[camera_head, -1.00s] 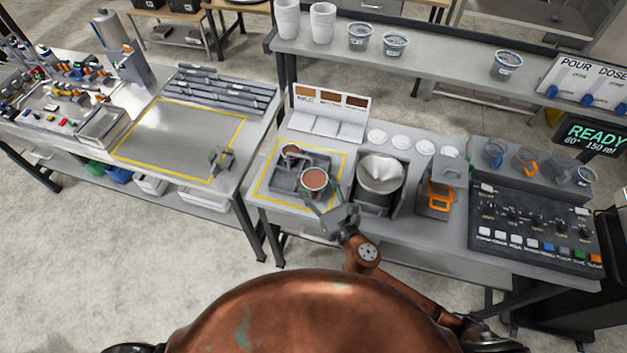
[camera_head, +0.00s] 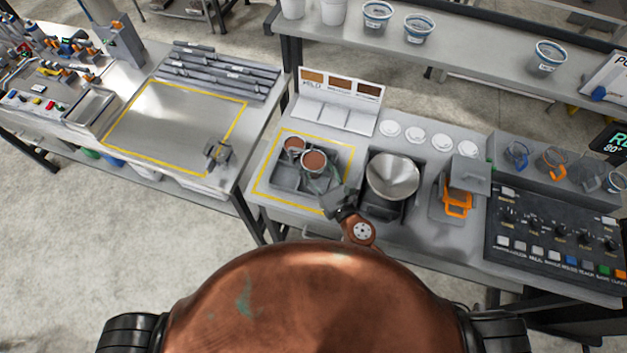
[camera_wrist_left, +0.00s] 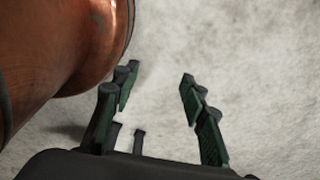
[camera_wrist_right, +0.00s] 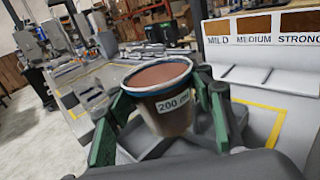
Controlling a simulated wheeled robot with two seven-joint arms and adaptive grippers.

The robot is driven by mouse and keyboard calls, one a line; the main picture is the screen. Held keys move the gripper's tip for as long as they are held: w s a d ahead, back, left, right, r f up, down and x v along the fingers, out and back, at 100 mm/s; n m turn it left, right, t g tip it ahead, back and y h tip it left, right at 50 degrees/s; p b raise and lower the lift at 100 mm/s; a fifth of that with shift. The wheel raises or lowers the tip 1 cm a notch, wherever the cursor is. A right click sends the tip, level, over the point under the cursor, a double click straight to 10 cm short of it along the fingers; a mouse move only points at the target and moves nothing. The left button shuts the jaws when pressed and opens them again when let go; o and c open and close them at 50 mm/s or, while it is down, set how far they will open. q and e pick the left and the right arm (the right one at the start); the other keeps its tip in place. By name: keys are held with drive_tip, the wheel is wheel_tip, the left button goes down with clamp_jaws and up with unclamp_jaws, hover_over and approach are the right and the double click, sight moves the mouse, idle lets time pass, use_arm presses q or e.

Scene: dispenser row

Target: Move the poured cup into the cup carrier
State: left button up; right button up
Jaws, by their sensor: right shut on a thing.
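The poured cup (camera_head: 314,161), full of brown drink with a blue rim, is held by my right gripper (camera_head: 323,177). The right wrist view shows its "200" label (camera_wrist_right: 172,104) and the green fingers on both sides of it. It looks upright, over the back right part of the grey cup carrier (camera_head: 287,180). Whether its base touches the carrier is hidden. My left gripper (camera_wrist_left: 158,78) is open and empty above the floor.
A yellow outline (camera_head: 262,184) surrounds the carrier. A metal funnel bowl (camera_head: 392,178) stands right of it, and a sample card stand (camera_head: 338,103) behind. An orange-handled dispenser (camera_head: 457,203) is further right. The left table's yellow-outlined area (camera_head: 170,128) is mostly clear.

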sight(318, 177)
wheel_tip(318, 177, down, 4)
drive_tip(key=shift+w+f+b, duration=0.1)
drive_tip(key=shift+f+b, duration=0.1)
drive_tip(key=shift+b, duration=0.8)
drive_tip(key=shift+f+b, duration=0.35)
drive_tip(key=shift+f, duration=0.25)
wheel_tip(318, 177, down, 4)
drive_tip(key=b, duration=0.3)
drive_tip(key=shift+r, duration=0.25)
use_arm(q)
wheel_tip(318, 177, down, 7)
drive_tip(key=shift+w+r, duration=0.15)
drive_tip(key=shift+w, duration=0.3)
use_arm(e)
drive_tip(key=shift+f, duration=0.1)
